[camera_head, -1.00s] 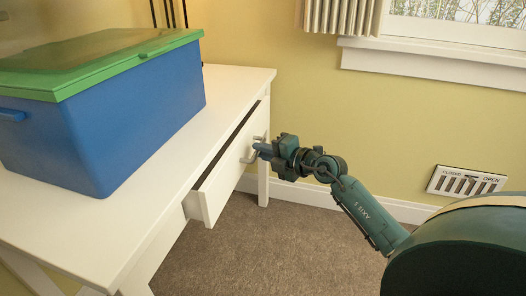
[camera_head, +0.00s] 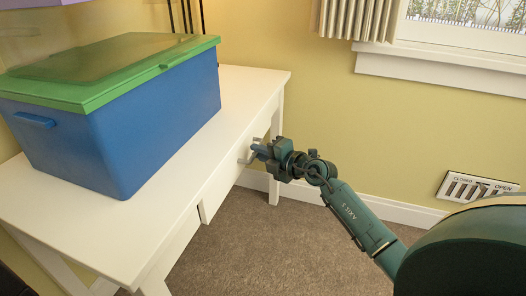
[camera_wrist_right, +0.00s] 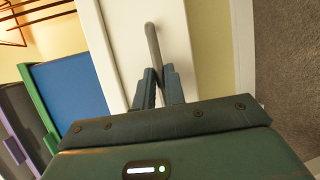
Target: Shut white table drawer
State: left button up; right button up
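The white table (camera_head: 150,228) stands at the left with its drawer (camera_head: 219,188) in the front side. The drawer front sits close to the table's frame, with a small step showing at its near lower corner. A grey metal handle (camera_wrist_right: 152,45) sticks out of the drawer front. My right gripper (camera_head: 257,152) is at this handle. In the right wrist view its two fingers (camera_wrist_right: 159,88) stand close on either side of the handle bar and appear closed on it. The drawer's inside is hidden. My left gripper is not in view.
A blue box (camera_head: 150,125) with a green lid stands on the table top. A yellow wall with a white baseboard (camera_head: 408,214) and a floor vent (camera_head: 477,188) lies behind. The carpet (camera_head: 270,245) before the table is clear.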

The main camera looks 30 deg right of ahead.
jog(key=shift+o, duration=0.8)
jog(key=shift+w+a, duration=0.15)
jog(key=shift+o, duration=1.3)
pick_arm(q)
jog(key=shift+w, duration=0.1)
